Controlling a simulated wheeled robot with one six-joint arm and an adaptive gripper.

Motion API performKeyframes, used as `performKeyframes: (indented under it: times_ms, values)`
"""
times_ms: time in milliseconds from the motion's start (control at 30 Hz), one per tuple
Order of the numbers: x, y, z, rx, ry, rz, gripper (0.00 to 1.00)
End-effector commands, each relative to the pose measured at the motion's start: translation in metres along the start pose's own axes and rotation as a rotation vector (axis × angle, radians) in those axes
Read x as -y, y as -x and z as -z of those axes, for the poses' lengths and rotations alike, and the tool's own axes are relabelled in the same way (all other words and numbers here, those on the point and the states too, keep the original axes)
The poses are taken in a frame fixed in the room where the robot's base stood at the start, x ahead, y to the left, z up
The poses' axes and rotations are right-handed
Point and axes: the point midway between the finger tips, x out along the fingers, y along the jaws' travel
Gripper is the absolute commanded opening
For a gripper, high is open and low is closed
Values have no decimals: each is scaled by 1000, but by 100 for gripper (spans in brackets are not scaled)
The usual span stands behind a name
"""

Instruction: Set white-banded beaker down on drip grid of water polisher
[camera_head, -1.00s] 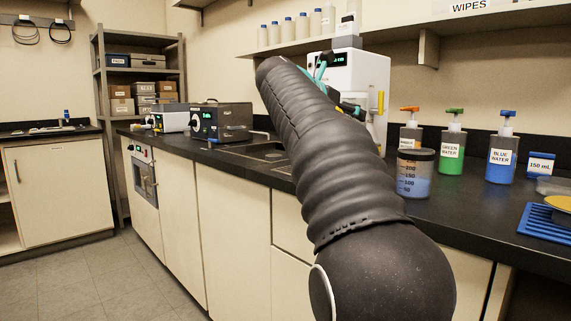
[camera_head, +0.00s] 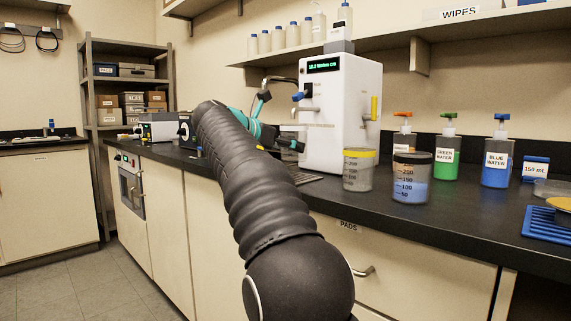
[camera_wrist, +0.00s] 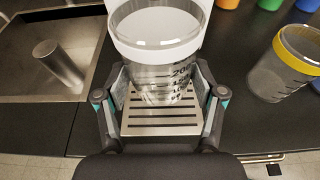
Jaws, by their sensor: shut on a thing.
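The clear beaker with a white band (camera_wrist: 152,38) stands upright between my gripper's fingers in the wrist view. My gripper (camera_wrist: 160,92) is shut on it, with a finger on either side. The slatted metal drip grid (camera_wrist: 160,122) lies directly below the beaker. I cannot tell whether the beaker's base touches the grid. In the head view the white water polisher (camera_head: 343,115) has a lit green display, and my gripper (camera_head: 292,145) is in front of its left part. The held beaker is not clear in that view.
A yellow-banded beaker (camera_head: 357,170) stands right of the grid, close by; it also shows in the wrist view (camera_wrist: 290,65). A dark-banded beaker with blue liquid (camera_head: 411,178) and pump bottles (camera_head: 447,155) stand farther right. A sink (camera_wrist: 50,62) lies left of the grid.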

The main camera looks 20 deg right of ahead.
Motion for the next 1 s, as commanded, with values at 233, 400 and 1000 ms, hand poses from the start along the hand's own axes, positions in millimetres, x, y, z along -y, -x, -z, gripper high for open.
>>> performKeyframes:
  times_ms: [233,400,1000]
  values:
    - [0,-9,30,0,2,-2,13]
    - [0,-11,39,1,0,-2,13]
    - [0,-12,41,0,1,-1,94]
